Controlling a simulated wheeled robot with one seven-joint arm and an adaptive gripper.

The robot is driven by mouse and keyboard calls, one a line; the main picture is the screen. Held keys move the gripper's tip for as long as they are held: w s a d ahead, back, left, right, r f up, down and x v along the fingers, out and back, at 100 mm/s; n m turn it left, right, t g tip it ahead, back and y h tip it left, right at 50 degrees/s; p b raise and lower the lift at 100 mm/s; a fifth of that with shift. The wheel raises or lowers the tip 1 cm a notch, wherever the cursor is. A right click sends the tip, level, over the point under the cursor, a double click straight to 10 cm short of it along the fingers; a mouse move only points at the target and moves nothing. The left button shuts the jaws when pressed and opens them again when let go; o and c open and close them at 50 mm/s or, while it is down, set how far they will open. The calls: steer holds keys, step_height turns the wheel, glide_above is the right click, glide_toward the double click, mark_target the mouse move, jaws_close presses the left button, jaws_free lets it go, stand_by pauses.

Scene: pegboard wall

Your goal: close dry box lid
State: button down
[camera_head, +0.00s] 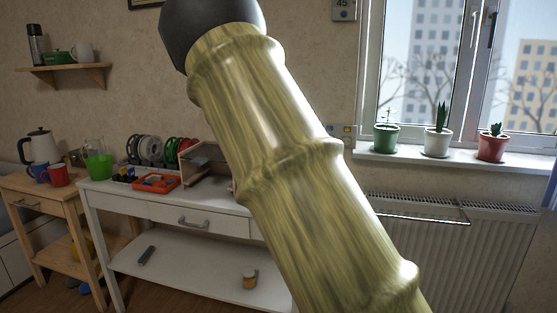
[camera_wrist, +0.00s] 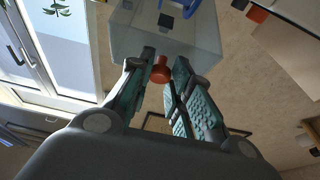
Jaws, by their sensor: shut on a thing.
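In the wrist view, a pale translucent box (camera_wrist: 125,40), which looks like the dry box, is just beyond my fingertips, with blue and dark shapes showing through it. A red knob (camera_wrist: 161,72) is on its near side. My gripper (camera_wrist: 162,75) has its teal-padded fingers on either side of this knob and is shut on it. I cannot tell which part is the lid or how far it is open. In the head view my own arm covers the middle, and neither the gripper nor the translucent box can be made out.
In the head view, a white table (camera_head: 215,214) holds filament spools (camera_head: 150,149), an orange tray (camera_head: 155,183), a jug of green liquid (camera_head: 98,166) and a wooden-sided case (camera_head: 206,160) partly behind my arm. A radiator (camera_head: 455,250) stands right, under potted plants (camera_head: 437,141).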

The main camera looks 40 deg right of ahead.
steer(key=shift+s+a+f+t+h+b, duration=0.15)
steer(key=shift+f+h+b, duration=0.1)
steer(key=shift+f+b, duration=0.35)
steer(key=shift+a+f+t+h+b, duration=0.15)
steer(key=shift+f+t+h+b, duration=0.05)
steer(key=shift+f+b, duration=0.45)
steer(key=shift+s+a+f+t+h+b, duration=0.15)
steer(key=shift+f+h+b, duration=0.1)
steer(key=shift+f+b, duration=0.35)
steer(key=c, duration=1.3)
jaws_free()
steer(key=shift+w, duration=0.1)
steer(key=shift+o, duration=0.2)
steer(key=shift+f, duration=0.1)
steer(key=v, duration=1.2)
